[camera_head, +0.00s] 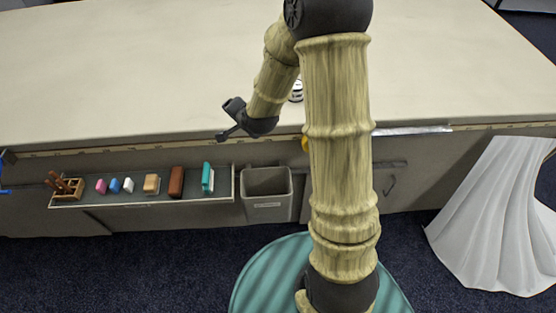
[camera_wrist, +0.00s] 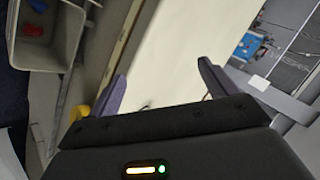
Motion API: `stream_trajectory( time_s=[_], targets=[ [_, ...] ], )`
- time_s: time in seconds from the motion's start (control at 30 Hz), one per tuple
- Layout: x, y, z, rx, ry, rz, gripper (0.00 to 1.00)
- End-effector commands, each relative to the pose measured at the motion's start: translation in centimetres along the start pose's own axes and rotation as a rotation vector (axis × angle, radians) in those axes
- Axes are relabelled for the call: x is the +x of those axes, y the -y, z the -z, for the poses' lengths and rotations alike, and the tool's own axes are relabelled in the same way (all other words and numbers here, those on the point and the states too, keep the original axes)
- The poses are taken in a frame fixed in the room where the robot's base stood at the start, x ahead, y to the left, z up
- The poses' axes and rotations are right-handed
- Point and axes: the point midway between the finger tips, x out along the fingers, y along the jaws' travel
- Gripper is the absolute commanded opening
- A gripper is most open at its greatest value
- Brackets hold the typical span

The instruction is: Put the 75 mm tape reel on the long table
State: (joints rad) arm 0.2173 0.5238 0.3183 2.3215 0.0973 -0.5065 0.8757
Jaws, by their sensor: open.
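The long table (camera_head: 130,70) has a pale, mostly bare top and fills the upper part of the head view. A small black-and-white round object (camera_head: 297,92) stands on it, partly hidden behind my arm; I cannot tell whether it is the tape reel. A yellow thing (camera_head: 305,143) shows at the table's front edge, mostly hidden by my arm; it also seems to show in the wrist view (camera_wrist: 80,113). No tape reel is clearly recognisable. My gripper (camera_head: 224,120) is open and empty over the table's front edge; its spread fingers show in the wrist view (camera_wrist: 162,84).
A narrow shelf (camera_head: 140,198) below the table front holds a wooden tool rack (camera_head: 67,187) and several small coloured blocks. A grey bin (camera_head: 266,200) hangs beside it; red and blue items lie inside. A white draped cloth (camera_head: 485,220) stands at right.

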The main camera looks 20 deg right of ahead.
Motion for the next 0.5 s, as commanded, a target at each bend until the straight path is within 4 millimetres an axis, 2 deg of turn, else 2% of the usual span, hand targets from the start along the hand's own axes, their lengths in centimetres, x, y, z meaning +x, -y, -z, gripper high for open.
stream_trajectory(
  time_s=[0.03, 0.17, 0.3, 0.4, 0.5],
  targets=[
    [-1.9, -0.5, -0.4, -0.116, 0.025, -0.047, 0.84],
    [-6.5, -2.9, -1.4, -0.403, 0.120, -0.178, 0.84],
    [-12.2, -6.0, -2.5, -0.677, 0.254, -0.297, 0.84],
    [-15.9, -8.1, -3.2, -0.832, 0.358, -0.354, 0.84],
    [-18.4, -9.6, -3.9, -0.930, 0.439, -0.383, 0.84]
  ],
)
